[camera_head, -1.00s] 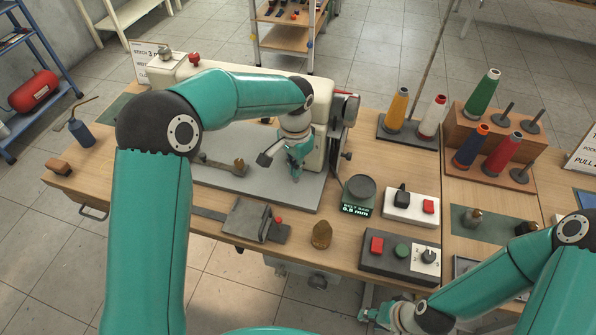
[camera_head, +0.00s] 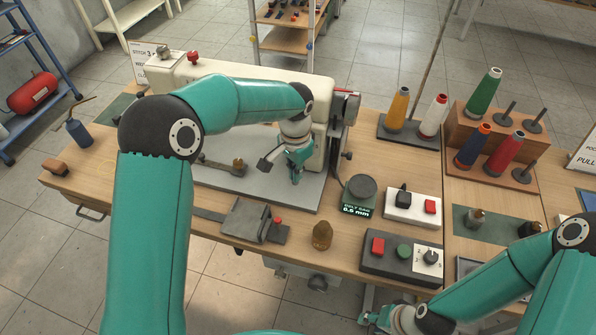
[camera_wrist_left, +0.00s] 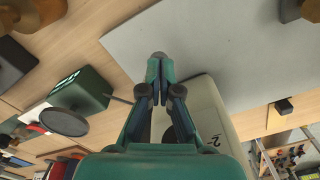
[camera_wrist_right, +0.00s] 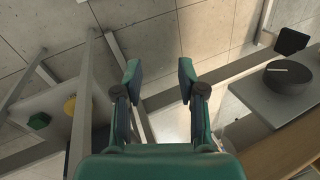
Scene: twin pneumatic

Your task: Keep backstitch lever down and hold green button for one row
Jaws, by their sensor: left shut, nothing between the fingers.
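The cream sewing machine (camera_head: 235,75) stands on a grey plate at the table's middle. My left gripper (camera_head: 296,177) points down by the machine's head end, its fingers closed together. The left wrist view shows the closed fingertips (camera_wrist_left: 157,62) over the grey plate, beside the machine body. I cannot make out the backstitch lever; my arm and gripper cover part of that end. The round green button (camera_head: 404,251) sits on a dark control box between a red button and a white dial. My right gripper (camera_head: 374,318) is open and empty, below and in front of that box, apart from it.
A small display (camera_head: 356,210) and a white box with black and red switches (camera_head: 412,206) stand behind the control box. A brass weight (camera_head: 322,235) and a grey clamp (camera_head: 245,219) lie near the front edge. Thread cones (camera_head: 484,92) stand at the right.

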